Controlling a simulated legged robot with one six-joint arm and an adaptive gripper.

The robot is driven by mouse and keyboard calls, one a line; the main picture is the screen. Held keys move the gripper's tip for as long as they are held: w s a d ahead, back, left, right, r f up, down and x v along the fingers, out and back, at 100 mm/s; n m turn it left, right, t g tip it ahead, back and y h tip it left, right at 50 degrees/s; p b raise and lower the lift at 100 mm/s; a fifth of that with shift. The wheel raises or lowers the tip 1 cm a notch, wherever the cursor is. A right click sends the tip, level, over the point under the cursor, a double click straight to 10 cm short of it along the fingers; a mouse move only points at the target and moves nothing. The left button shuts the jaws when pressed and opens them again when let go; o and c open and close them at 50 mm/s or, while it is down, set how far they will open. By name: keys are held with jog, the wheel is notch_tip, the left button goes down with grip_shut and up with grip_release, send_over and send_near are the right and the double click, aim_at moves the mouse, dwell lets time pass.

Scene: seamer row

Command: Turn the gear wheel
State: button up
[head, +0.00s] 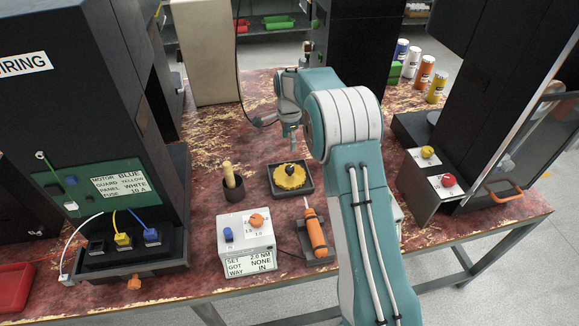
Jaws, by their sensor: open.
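A yellow wheel (290,176), which looks like the gear wheel, lies flat in a shallow black tray (275,192) in the middle of the table. It has a dark knob or hub on top. My arm rises at the right of the wheel and bends over beyond it. My gripper (259,122) is small and partly hidden at the arm's far end, behind and above the wheel. It is open and clear of the wheel. Its fingers are hard to make out.
In front of the tray stand a white control box (245,233) with knobs and an orange screwdriver (315,232). A dark cup (233,187) with a wooden handle is left. Black machines flank the table; a button box (437,170) is at right.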

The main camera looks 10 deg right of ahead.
aim_at(290, 167)
notch_tip(290, 167, down, 12)
jog(key=n, duration=3.3)
jog(key=shift+r, duration=0.25)
grip_shut()
